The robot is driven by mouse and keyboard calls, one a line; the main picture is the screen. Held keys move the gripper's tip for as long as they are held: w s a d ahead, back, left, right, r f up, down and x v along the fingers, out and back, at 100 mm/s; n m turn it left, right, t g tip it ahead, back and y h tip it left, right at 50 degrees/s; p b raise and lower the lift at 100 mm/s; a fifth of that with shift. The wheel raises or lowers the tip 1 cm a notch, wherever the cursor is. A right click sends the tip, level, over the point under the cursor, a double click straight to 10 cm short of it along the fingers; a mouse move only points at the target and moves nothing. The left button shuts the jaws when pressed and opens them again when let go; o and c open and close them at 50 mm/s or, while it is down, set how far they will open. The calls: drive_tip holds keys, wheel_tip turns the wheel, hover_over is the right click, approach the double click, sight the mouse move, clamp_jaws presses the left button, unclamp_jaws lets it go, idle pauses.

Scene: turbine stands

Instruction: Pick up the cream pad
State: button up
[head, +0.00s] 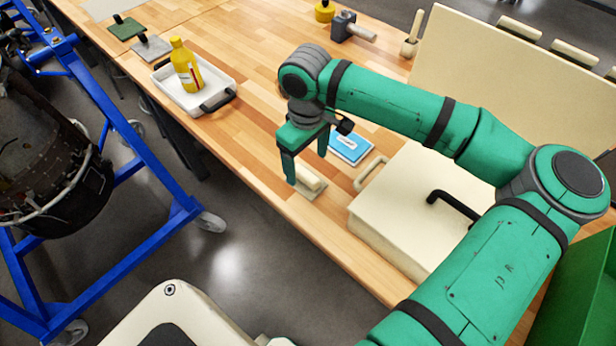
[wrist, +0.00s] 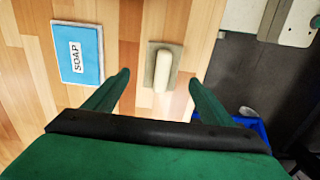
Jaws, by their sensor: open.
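The cream pad (head: 312,191) lies on the wooden table near its front edge, a flat beige plate with a raised cream grip on top. It also shows in the wrist view (wrist: 152,72), between and just beyond the fingertips. My gripper (head: 306,168) is open and points down over the pad. In the wrist view the two fingers (wrist: 159,78) are apart with nothing between them that they touch. The left finger hides a little of the pad in the head view. The exact height above the pad is hard to tell.
A blue soap packet (head: 350,146) lies just behind the pad. A large cream case (head: 400,190) stands to the right. A white tray (head: 213,78) holding a yellow bottle (head: 186,66) is at left. Green (head: 124,28) and grey (head: 152,48) pads lie farther back. The blue stand (head: 130,145) is off the table.

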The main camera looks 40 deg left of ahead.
sight(306, 173)
drive_tip(key=shift+s+f, duration=0.15)
drive_tip(key=shift+f, duration=2.85)
drive_tip(key=c, duration=1.2)
